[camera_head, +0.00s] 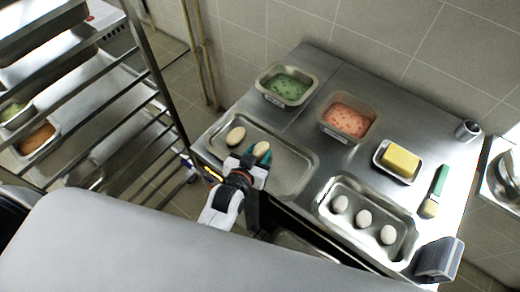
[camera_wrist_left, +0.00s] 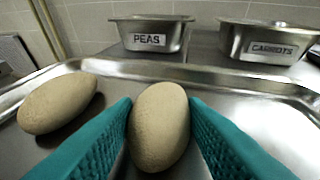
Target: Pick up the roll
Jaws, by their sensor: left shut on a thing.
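Two pale tan rolls are at the tray (camera_head: 291,179) on the left part of the steel table. One roll (camera_head: 236,135) lies free on the tray, and it also shows at the left of the left wrist view (camera_wrist_left: 58,102). The other roll (camera_wrist_left: 159,126) is between the teal fingers of my left gripper (camera_wrist_left: 160,130), which is shut on it. In the head view that roll (camera_head: 261,149) is partly hidden by my left gripper (camera_head: 259,155). I cannot tell whether it touches the tray. My right gripper is not in view.
Behind the tray stand a tin of peas (camera_head: 287,86) and a tin of carrots (camera_head: 347,118). To the right are a butter dish (camera_head: 399,161), a green-handled brush (camera_head: 435,190) and a tray of eggs (camera_head: 330,208). A metal rack (camera_head: 150,60) stands at the left.

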